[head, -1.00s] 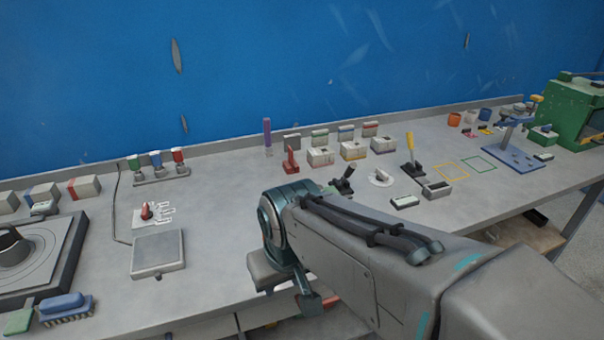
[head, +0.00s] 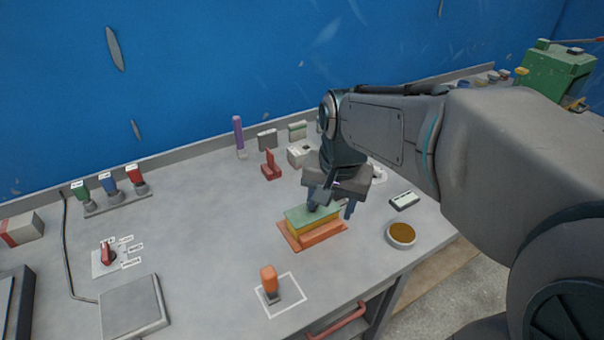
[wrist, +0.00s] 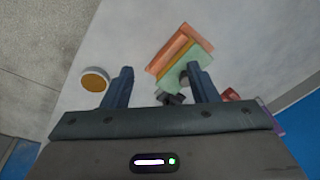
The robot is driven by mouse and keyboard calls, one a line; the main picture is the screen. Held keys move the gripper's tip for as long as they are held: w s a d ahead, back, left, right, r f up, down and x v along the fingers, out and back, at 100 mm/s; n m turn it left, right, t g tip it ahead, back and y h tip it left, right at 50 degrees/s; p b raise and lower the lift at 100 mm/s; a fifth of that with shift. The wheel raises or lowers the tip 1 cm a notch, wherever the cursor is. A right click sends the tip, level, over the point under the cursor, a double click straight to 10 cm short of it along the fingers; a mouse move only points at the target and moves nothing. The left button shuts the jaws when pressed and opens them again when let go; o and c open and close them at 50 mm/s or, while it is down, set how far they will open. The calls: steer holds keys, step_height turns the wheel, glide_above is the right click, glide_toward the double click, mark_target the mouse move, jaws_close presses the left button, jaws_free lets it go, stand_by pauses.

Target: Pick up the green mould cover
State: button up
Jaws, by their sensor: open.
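The green mould cover (head: 308,217) is a flat green slab on top of a yellow layer (head: 318,227), which sits on an orange base (head: 322,238) on the bench. In the wrist view the green cover (wrist: 181,70) lies nearest my gripper and partly behind the right finger. My gripper (head: 330,208) is above the stack's right part in the head view. In the wrist view my gripper (wrist: 160,80) is open and nothing is held between its fingers. The head view does not show clearly whether a finger touches the cover.
An orange-handled stamp (head: 269,282) stands in a white outlined square in front. A round dish with brown contents (head: 402,235) is right of the stack. A red stand (head: 271,166) and white blocks (head: 299,155) are behind.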

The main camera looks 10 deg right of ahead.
steer(key=w+r+m+g+p, duration=0.2)
steer(key=w+m, duration=0.6)
steer(key=w, duration=0.3)
steer(key=shift+m, duration=0.3)
steer(key=f, duration=0.3)
steer(key=w+f, duration=0.1)
steer(key=f, duration=0.5)
steer(key=shift+w+d+f, duration=0.1)
steer(key=shift+w+f, duration=0.05)
steer(key=shift+w+f+p, duration=0.15)
steer(key=shift+f+p, duration=0.1)
steer(key=shift+f, duration=1.05)
steer(key=shift+w+f+p, duration=0.1)
steer(key=shift+f+p, duration=0.15)
steer(key=shift+f, duration=1)
steer(key=shift+c, duration=0.2)
steer(key=c, duration=1)
